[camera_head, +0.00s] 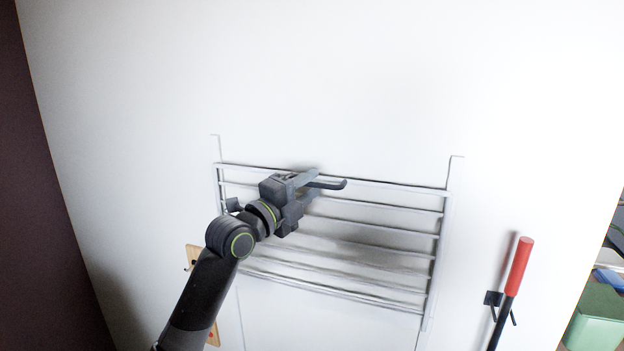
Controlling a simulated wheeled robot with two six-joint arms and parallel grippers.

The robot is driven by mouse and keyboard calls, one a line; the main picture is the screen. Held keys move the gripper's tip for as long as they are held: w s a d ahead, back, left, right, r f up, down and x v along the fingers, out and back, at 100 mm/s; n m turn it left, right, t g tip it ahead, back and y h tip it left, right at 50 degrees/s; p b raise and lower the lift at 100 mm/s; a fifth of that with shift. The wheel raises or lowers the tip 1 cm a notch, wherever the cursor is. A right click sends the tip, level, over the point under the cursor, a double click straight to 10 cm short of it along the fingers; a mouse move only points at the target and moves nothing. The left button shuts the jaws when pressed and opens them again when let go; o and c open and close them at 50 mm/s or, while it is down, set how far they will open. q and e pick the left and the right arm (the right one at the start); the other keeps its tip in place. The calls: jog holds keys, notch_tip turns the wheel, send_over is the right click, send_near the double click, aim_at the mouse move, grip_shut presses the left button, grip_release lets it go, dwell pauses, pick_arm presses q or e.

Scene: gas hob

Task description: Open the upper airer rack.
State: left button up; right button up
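The airer rack (392,228) is a white frame with several horizontal bars, hung on the white wall by thin hooks at its two upper corners. It appears to lie close to the wall. Its top bar (400,186) runs across the middle of the view. My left gripper (331,178) is at this top bar, left of its middle, with its fingers pointing right. The two fingers look apart, so it is open. I cannot tell whether the bar is between them or behind them. My gripper and arm hide part of the rack's left side. My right gripper is not in view.
A red-handled tool (519,266) hangs from a black wall holder (493,298) right of the rack. A wooden piece (193,256) shows behind my arm at the left. A green bin (597,318) stands at the far right. The wall above the rack is bare.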

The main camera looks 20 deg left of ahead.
pick_arm(q)
jog(key=shift+w+d+r, duration=0.15)
jog(key=shift+w+d, duration=0.15)
jog(key=shift+w, duration=0.35)
jog(key=shift+c, duration=0.2)
grip_shut()
